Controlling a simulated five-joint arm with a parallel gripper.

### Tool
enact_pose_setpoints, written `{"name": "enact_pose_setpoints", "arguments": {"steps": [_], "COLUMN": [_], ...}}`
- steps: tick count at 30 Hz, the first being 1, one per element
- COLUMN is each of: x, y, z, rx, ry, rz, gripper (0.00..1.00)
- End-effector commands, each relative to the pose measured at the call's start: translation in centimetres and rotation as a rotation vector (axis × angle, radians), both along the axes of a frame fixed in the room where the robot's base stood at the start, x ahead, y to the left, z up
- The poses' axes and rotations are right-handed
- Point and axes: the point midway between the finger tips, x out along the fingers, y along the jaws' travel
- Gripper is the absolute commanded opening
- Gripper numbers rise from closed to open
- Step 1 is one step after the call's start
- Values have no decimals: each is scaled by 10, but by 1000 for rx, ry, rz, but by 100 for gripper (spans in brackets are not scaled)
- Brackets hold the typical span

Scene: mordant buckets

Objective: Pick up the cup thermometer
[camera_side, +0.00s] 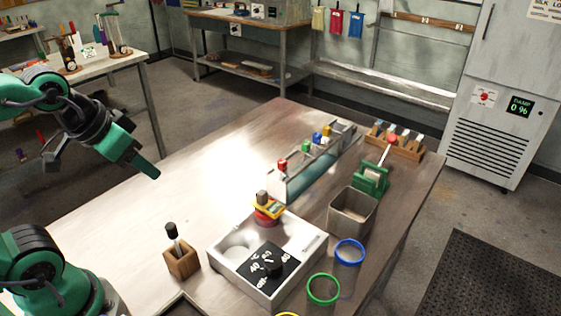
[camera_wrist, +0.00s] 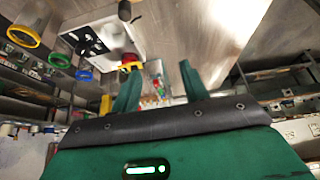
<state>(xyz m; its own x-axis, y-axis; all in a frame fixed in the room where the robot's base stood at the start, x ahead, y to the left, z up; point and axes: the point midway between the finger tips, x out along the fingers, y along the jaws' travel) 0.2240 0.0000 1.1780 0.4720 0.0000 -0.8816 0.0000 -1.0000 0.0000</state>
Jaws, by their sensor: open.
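What looks like the cup thermometer (camera_side: 174,238), a dark-capped rod with a pale stem, stands upright in a small wooden block (camera_side: 181,262) on the near part of the table, left of the white tray box. A dark cylinder at the top edge of the wrist view may be its cap (camera_wrist: 125,11). My gripper (camera_side: 146,166) is raised above the table's left side, up and left of the block and well apart from it. In the wrist view my gripper (camera_wrist: 160,69) shows two green fingers spread apart with nothing between them.
A white box (camera_side: 298,291) with a dial and round well stands right of the block. Buckets with blue (camera_side: 350,252) and green (camera_side: 323,289) rims, a metal bin (camera_side: 352,214) and a rack with coloured pieces (camera_side: 310,165) are farther right. The table's left middle is clear.

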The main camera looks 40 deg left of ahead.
Motion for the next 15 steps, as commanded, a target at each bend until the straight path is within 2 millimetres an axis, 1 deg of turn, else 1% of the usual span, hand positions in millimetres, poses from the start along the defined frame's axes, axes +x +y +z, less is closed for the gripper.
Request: {"name": "enact_pose_setpoints", "arguments": {"steps": [8, 11, 15], "x": [3, 9, 22], "y": [-1, -3, -7], "z": [1, 3, 6], "rx": [-2, -5, -12], "ry": [7, 23, 57], "rz": [-1, -1, -5], "gripper": [45, 45, 45]}}
